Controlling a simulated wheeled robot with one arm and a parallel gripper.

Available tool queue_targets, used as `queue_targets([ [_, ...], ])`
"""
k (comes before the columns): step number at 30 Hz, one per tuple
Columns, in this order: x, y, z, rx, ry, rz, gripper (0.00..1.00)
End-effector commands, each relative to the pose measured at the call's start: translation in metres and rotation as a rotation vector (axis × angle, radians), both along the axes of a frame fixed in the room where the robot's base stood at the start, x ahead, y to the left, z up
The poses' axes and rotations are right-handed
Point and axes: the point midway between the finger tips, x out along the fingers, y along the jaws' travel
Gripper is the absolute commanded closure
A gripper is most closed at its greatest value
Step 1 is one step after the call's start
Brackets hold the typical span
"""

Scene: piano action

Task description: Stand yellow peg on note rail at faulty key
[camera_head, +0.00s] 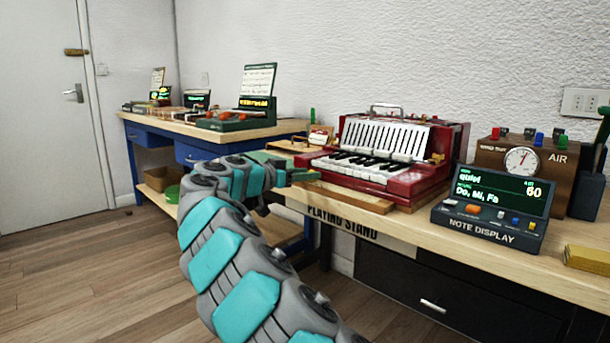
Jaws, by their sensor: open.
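A red keyboard instrument (372,188) with white and black keys stands on the playing stand (450,238). A wooden strip (345,195), possibly the note rail, runs along its front. My gripper (292,175) is at the left front corner of the instrument, open, and partly hidden by my own arm. I cannot make out a yellow peg; a small one could be hidden by the arm. No key shows clearly as faulty. The note display (493,208) reads "quiet", "Do, Mi, Fa" and 60.
A brown AIR box (560,165) with a gauge and coloured knobs stands behind the display. A yellow block (588,257) lies at the right edge. A blue bench (150,150) with green devices is at the back left. The floor at left is clear.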

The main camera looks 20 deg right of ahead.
Motion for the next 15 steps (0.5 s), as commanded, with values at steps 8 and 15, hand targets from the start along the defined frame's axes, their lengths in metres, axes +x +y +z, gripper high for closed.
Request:
queue_targets([
  [8, 0.0, 0.0, 0.005, 0.0, 0.0, 0.0, 0.52],
  [15, -0.012, 0.04, 0.009, -0.002, -0.003, 0.006, 0.52],
])
